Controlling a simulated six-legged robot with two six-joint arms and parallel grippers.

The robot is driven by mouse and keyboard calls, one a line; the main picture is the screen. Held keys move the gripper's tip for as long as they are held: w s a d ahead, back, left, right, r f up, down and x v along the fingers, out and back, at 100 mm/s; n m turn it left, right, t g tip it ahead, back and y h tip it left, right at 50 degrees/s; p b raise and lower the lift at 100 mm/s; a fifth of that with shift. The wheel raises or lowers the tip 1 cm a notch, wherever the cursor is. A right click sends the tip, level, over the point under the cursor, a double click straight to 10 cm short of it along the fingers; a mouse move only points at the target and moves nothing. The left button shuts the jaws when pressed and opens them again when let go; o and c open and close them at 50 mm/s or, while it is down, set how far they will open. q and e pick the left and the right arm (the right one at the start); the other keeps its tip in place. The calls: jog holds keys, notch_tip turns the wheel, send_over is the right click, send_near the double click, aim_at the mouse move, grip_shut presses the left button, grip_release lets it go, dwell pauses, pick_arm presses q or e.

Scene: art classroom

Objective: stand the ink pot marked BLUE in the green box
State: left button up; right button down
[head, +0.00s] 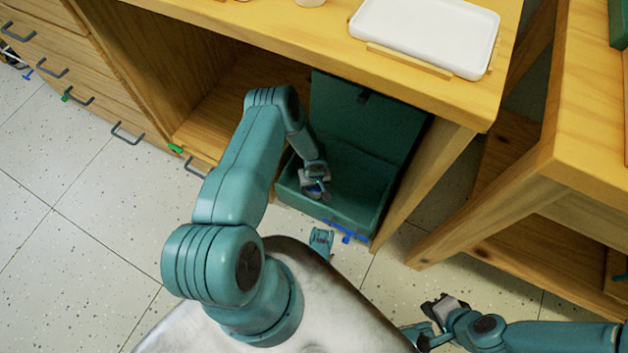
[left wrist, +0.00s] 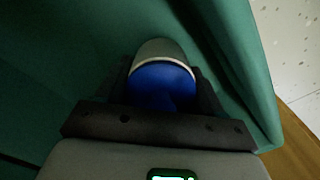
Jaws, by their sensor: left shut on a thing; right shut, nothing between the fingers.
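The green box (head: 362,185) stands open in the table's right bay, with its lid raised at the back. My left gripper (head: 316,188) reaches down inside the box near its left side. It is shut on an ink pot, which shows in the left wrist view as a blue round face with a pale rim and grey body (left wrist: 160,84). No lettering on the pot can be read. Whether its base touches the box floor cannot be told. My right gripper (head: 440,308) is shut and empty, low at the right, away from the box.
A white tray (head: 425,32) lies on the wooden table top above the box. A blue piece (head: 345,231) sits at the box's front edge. Wooden drawers (head: 60,75) are at the left, and another wooden table (head: 590,150) is at the right. The tiled floor at left is clear.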

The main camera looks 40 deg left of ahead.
pick_arm(q)
jog(key=shift+f+b, duration=0.4)
jog(key=shift+f, duration=0.15)
pick_arm(e)
jog(key=shift+f, duration=0.35)
pick_arm(q)
jog(key=o, duration=1.5)
jog(key=shift+c, duration=0.2)
